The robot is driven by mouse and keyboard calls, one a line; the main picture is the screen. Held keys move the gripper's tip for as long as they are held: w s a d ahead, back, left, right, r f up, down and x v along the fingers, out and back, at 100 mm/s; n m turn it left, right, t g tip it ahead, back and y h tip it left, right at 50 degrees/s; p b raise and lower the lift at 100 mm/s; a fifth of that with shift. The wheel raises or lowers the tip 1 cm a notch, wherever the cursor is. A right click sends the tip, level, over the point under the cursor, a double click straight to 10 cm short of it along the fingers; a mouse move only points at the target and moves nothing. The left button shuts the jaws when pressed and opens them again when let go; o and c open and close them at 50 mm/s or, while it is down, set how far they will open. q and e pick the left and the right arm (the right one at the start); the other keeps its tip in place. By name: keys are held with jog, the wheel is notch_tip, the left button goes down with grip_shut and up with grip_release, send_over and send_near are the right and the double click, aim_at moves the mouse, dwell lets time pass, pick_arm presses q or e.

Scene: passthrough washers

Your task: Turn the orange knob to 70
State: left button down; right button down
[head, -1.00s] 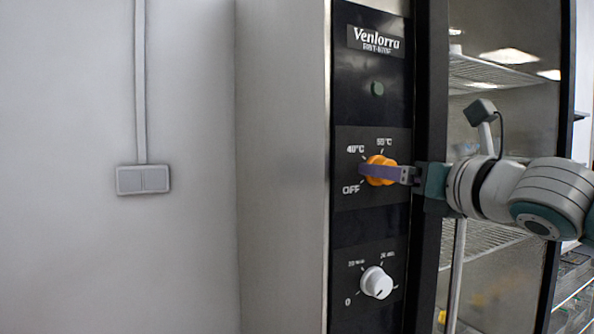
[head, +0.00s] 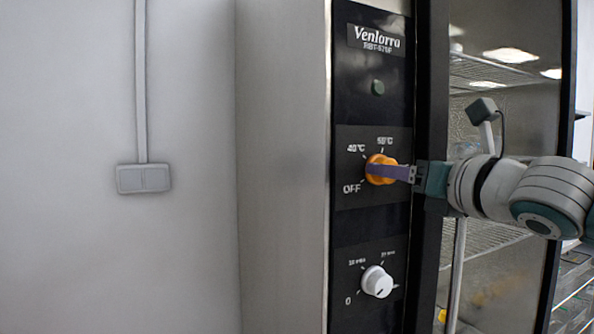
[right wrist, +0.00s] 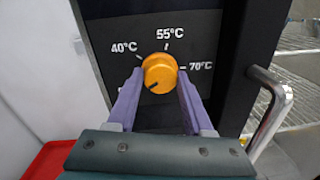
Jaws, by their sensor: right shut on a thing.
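The orange knob (head: 379,168) sits on the black control panel, with 40°C, 55°C and OFF marks around it in the head view. The OFF mark is hidden in the right wrist view. My left gripper is not in view.
A glass door with a metal handle (right wrist: 272,110) is to the right. A red thing (right wrist: 45,160) shows at lower left.

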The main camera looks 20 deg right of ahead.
jog(key=shift+r+m, duration=0.1)
jog(key=shift+m, duration=0.2)
jog(key=n+y+p, duration=0.1)
jog(key=n+p, duration=0.1)
jog(key=n, duration=0.8)
jog(key=n+p, duration=0.2)
jog(key=n, duration=0.9)
jog(key=n+y+p, duration=0.1)
jog(key=n+p, duration=0.1)
jog(key=n, duration=0.9)
jog(key=shift+d+f+y, duration=0.2)
jog(key=shift+y, duration=0.1)
dwell(0.4)
dwell(0.4)
